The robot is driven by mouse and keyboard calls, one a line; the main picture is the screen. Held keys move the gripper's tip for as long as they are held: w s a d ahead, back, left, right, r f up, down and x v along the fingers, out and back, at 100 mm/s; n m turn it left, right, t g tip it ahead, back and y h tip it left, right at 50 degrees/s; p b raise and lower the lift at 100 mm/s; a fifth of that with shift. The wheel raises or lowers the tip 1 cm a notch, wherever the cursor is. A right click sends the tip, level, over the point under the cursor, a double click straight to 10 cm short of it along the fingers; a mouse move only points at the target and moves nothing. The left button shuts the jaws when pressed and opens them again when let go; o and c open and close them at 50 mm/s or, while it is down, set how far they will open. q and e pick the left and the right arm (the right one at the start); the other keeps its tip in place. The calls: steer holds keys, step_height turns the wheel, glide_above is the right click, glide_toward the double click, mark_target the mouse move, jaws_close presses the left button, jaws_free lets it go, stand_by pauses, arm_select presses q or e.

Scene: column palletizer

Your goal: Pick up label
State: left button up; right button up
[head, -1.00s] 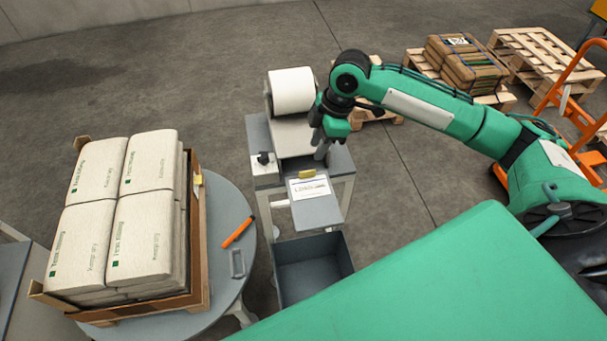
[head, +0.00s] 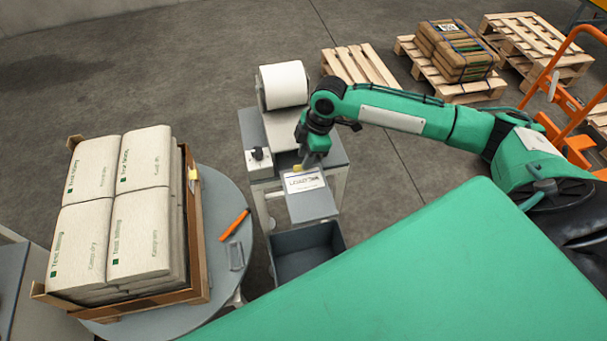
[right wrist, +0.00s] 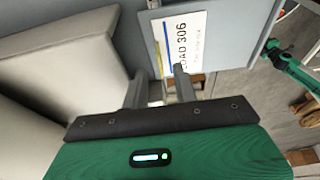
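The label (head: 305,181) is a white sheet with black print, lying on the small grey shelf (head: 314,207) at the front of the label printer. In the right wrist view the label (right wrist: 186,42) reads "LOAD 306" and has a blue stripe and a yellow mark on its edge. My right gripper (head: 311,162) is just above the label's back edge. In the right wrist view my right gripper (right wrist: 159,80) has its two fingers apart, with nothing held between them. I cannot tell whether a fingertip touches the label. My left gripper is out of view.
A white roll (head: 283,84) sits on the printer. An open grey bin (head: 308,250) stands below the shelf. At left, stacked sacks (head: 110,210) fill a tray on a round table (head: 225,207) with an orange tool (head: 235,224). Wooden pallets (head: 358,64) stand behind.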

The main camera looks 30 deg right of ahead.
mark_target(304, 177)
steer(key=shift+x, duration=1.6)
steer(key=shift+c, duration=0.4)
jaws_close()
steer(key=shift+r, duration=0.2)
